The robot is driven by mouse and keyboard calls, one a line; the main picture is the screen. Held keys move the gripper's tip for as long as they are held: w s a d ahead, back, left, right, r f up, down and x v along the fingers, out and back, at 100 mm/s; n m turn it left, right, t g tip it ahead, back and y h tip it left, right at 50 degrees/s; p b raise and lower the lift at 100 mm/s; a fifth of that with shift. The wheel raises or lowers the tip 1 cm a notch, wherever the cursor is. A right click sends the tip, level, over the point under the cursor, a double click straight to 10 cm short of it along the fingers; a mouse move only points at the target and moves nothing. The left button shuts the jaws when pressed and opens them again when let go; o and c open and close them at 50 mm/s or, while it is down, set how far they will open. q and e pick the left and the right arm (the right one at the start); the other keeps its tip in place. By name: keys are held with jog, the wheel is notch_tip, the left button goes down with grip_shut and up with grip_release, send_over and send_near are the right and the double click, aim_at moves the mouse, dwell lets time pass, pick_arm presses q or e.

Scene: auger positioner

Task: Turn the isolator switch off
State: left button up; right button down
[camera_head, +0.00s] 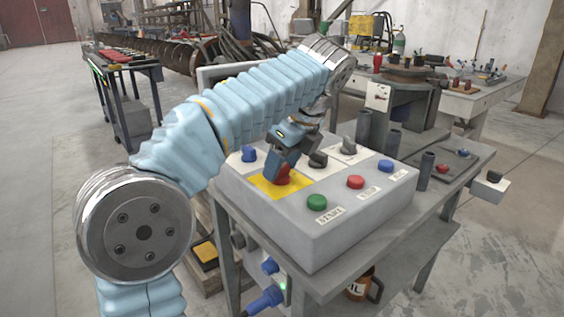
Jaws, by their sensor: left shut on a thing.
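The isolator switch is a red knob (281,177) on a yellow plate (266,186), on the sloped top of a grey control box (345,232). My left arm reaches over from the left, and my left gripper (283,167) points down onto the red knob. Its jaws are shut on the knob and cover its upper part, so the exact angle of the switch is hard to tell. My right gripper is not in view.
The box stands on a grey table (440,222). A tool cart (119,63) stands behind left.

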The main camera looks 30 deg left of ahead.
pick_arm(q)
jog(key=n+g, duration=0.1)
jog(key=n, duration=0.3)
jog(key=shift+w+n+g, duration=0.15)
jog(key=shift+n+g, duration=0.15)
jog(key=shift+g, duration=0.1)
jog(key=shift+n+g+h, duration=0.3)
jog(key=shift+n+g, duration=0.3)
jog(key=shift+n, duration=0.9)
jog(key=shift+r+n, duration=0.1)
jog(key=shift+n, duration=0.2)
jog(key=o, duration=1)
jog(key=shift+o, duration=0.2)
jog(key=shift+a, duration=0.15)
